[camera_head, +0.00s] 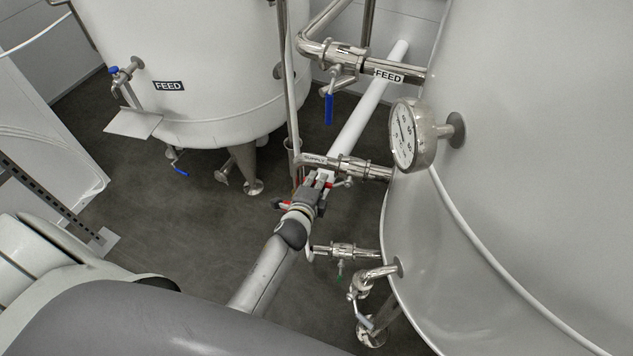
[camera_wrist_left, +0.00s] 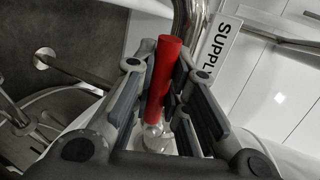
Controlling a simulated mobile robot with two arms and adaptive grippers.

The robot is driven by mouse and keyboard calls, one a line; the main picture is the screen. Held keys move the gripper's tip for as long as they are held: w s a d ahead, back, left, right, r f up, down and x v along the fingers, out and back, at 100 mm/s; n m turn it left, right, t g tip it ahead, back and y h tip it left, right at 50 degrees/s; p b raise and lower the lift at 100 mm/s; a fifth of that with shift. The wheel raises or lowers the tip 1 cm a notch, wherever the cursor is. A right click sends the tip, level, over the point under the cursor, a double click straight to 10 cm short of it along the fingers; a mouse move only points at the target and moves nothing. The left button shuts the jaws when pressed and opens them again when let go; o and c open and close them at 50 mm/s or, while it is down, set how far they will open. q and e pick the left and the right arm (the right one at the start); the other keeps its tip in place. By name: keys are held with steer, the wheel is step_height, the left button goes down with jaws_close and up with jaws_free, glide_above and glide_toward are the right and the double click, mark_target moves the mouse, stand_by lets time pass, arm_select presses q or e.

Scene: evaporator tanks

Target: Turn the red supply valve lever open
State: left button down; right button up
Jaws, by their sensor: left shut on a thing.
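The red supply valve lever (camera_wrist_left: 163,75) stands between the two fingers of my left gripper (camera_wrist_left: 160,95) in the left wrist view. The fingers are shut on it, one on each side, and its red end sticks out past them. Its bare metal base shows lower between the fingers. In the head view my left gripper (camera_head: 320,180) is at the pipe marked SUPPLY (camera_head: 316,160), just below the label, and mostly hides the lever. The SUPPLY label also shows in the left wrist view (camera_wrist_left: 216,56). My right gripper is not in view.
A round gauge (camera_head: 405,136) sticks out from the large tank (camera_head: 540,170) on the right. Another tank (camera_head: 200,60) stands behind left. Open floor lies left of my arm.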

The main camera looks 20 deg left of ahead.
arm_select(q)
steer(key=c, duration=1.4)
jaws_free()
steer(key=shift+c, duration=0.2)
steer(key=v, duration=1.2)
